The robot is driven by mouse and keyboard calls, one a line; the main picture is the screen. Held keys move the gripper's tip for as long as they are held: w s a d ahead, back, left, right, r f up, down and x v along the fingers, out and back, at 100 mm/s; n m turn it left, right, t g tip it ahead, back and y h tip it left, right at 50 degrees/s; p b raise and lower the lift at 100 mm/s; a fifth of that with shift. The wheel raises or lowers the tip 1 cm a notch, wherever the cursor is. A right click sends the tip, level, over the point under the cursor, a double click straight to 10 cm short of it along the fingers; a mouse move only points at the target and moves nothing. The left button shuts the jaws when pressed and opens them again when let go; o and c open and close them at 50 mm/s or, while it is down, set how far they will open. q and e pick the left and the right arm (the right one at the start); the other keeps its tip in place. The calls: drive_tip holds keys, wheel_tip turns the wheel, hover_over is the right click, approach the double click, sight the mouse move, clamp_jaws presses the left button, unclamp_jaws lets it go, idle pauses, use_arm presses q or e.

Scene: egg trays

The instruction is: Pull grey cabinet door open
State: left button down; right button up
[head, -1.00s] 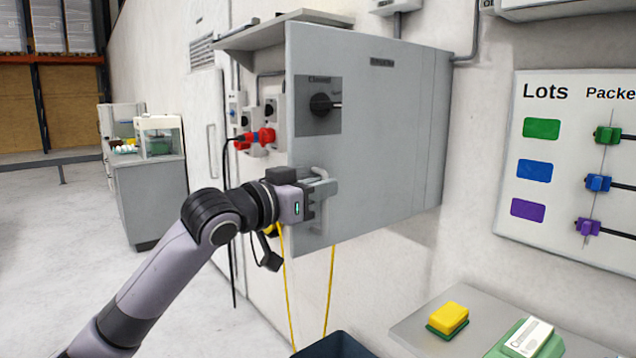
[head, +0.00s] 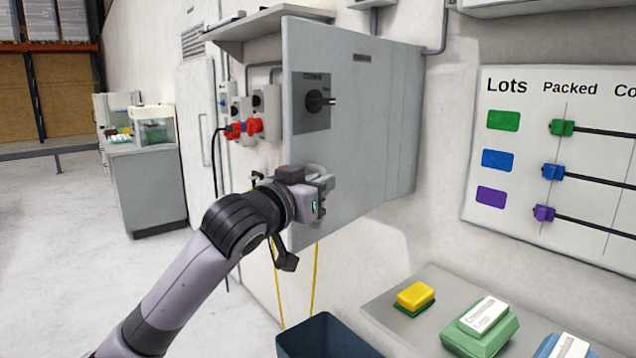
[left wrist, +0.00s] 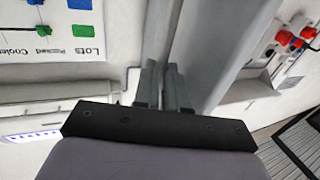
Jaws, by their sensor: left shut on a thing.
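The grey cabinet door (head: 360,120) hangs on the wall in the middle of the head view, with a round black switch (head: 315,101) near its upper left. It stands out at an angle from the wall, its left edge toward me. The cabinet's inside is hidden. My left gripper (head: 324,192) is shut on the door's handle (head: 318,172) at the lower left of the door and partly covers it. In the left wrist view the two fingers (left wrist: 161,85) are close together beside the grey door surface (left wrist: 207,50). My right gripper is not in view.
Red plugs (head: 243,128) and sockets sit on the wall left of the door. A board (head: 590,95) with coloured markers hangs at the right.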

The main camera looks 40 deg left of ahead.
use_arm(q)
drive_tip(key=shift+a+r, duration=0.1)
drive_tip(key=shift+r, duration=0.05)
drive_tip(key=c, duration=1.2)
unclamp_jaws()
drive_tip(key=shift+c, duration=0.2)
drive_tip(key=shift+o, duration=0.2)
drive_tip(key=shift+w, duration=0.15)
drive_tip(key=s+b, duration=0.1)
drive_tip(key=s, duration=0.6)
drive_tip(key=shift+s+d, duration=0.15)
drive_tip(key=shift+d, duration=0.2)
